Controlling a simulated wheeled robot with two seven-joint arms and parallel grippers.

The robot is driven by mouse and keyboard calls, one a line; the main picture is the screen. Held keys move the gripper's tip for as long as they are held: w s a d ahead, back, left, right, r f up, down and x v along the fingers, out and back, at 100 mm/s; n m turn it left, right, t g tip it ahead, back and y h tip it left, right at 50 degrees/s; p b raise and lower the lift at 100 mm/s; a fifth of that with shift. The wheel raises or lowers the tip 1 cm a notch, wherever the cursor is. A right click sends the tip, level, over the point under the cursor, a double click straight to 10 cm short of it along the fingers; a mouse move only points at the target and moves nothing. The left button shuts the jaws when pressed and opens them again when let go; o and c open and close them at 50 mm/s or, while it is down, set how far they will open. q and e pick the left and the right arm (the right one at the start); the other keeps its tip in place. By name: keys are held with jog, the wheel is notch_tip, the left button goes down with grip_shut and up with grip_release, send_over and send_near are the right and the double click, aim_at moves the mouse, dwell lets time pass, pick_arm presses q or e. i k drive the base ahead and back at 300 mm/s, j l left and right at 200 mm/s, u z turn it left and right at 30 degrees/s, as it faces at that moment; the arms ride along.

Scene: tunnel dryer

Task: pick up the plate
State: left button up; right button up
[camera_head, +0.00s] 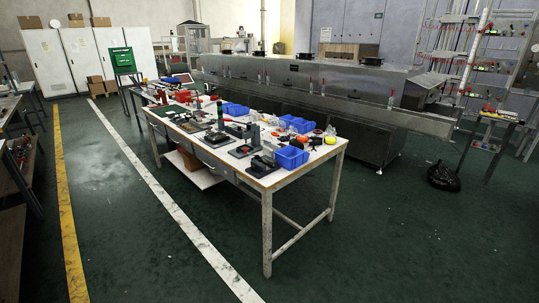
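Neither of my grippers shows in the head view. A long white-topped worktable (311,164) stands in the middle, some distance ahead. It is crowded with small items. Dark fixtures on flat bases (240,151) stand along its near side, and blue bins (292,157) stand on its right part. I cannot pick out a plate with certainty. The items on the table are small and partly hide one another.
A long metal tunnel dryer (300,75) runs behind the table. A black bag (443,176) lies on the floor at the right. Benches (15,190) line the left edge. The green floor (110,240) is clear in front, crossed by yellow and white lines.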

aim_at(267, 150)
jog(key=i+l+u, duration=0.2)
jog(key=i+l, duration=0.3)
jog(key=i+l+u, duration=0.2)
jog(key=i+l, duration=0.35)
jog(key=i+l+u, duration=0.2)
jog(key=i+l, duration=0.25)
jog(key=l, duration=0.3)
